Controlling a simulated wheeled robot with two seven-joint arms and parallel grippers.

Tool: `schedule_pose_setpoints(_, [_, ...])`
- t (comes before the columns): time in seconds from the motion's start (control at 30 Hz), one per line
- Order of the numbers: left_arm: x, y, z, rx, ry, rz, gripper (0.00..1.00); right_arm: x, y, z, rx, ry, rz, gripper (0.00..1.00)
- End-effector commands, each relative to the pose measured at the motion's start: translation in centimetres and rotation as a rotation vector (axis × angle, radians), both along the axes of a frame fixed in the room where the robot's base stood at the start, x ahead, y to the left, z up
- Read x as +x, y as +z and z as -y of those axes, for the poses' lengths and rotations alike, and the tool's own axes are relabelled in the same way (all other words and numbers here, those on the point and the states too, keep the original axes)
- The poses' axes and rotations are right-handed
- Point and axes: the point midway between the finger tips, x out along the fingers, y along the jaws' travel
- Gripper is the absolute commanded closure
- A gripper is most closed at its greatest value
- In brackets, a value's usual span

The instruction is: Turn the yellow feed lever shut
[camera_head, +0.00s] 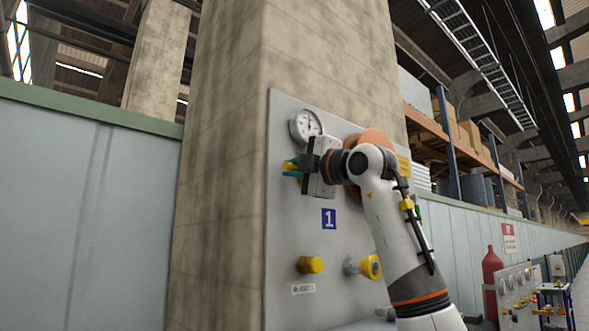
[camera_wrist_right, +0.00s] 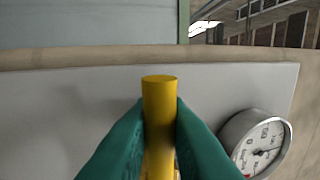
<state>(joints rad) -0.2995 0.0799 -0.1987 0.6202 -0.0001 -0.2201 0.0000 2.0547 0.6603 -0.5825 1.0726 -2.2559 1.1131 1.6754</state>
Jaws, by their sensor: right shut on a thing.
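The yellow feed lever (camera_wrist_right: 158,95) stands between the two green fingers of my right gripper (camera_wrist_right: 156,140) in the right wrist view. The fingers press on it from both sides, and its rounded free end sticks out past them. In the head view my right gripper (camera_head: 290,168) is at the upper left of the grey panel (camera_head: 290,225), just below the gauge. There the lever is mostly hidden by the fingers and the wrist. My left gripper is in neither view.
A round white gauge (camera_head: 306,125) sits close above my right gripper; it also shows in the right wrist view (camera_wrist_right: 256,145). A blue number 1 sign (camera_head: 328,218) and a yellow knob (camera_head: 310,265) are lower on the panel. A concrete pillar (camera_head: 225,150) stands behind the panel.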

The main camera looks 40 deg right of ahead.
Motion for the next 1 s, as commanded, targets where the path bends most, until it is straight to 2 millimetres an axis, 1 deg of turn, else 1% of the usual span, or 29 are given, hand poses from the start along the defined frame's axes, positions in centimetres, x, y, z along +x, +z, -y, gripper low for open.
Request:
schedule_pose_setpoints(0.07, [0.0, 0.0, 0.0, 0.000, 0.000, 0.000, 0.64, -0.1, 0.2, 0.1, 0.004, -0.002, 0.005, 1.00])
schedule_pose_setpoints(0.1, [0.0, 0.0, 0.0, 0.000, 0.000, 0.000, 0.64, -0.1, 0.2, 0.1, 0.004, -0.002, 0.005, 0.82])
schedule_pose_setpoints(0.17, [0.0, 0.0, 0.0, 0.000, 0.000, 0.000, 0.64, -0.1, 0.2, 0.1, 0.003, -0.002, 0.005, 0.72])
schedule_pose_setpoints(0.2, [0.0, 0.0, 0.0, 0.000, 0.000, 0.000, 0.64, -0.1, 0.2, 0.1, 0.003, -0.002, 0.004, 0.65])
schedule_pose_setpoints(0.23, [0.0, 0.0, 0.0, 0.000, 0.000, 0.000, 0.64, -0.1, 0.1, 0.1, 0.002, -0.001, 0.004, 0.64])
schedule_pose_setpoints(0.47, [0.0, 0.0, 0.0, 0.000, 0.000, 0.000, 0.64, -0.1, 0.1, 0.1, 0.000, 0.000, 0.003, 0.64])
schedule_pose_setpoints(0.57, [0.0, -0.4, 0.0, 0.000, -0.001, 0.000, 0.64, -0.5, -0.1, 0.1, 0.000, 0.000, 0.004, 0.64])
schedule_pose_setpoints(0.67, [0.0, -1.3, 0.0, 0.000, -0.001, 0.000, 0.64, -1.7, -0.6, 0.2, 0.000, 0.000, 0.006, 0.64])
schedule_pose_setpoints(0.83, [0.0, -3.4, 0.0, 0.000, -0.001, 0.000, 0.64, -5.2, -1.5, 0.5, 0.001, -0.001, 0.008, 0.64])
schedule_pose_setpoints(1.0, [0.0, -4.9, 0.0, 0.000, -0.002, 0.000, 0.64, -8.6, -2.0, 0.8, 0.000, -0.002, 0.007, 0.64])
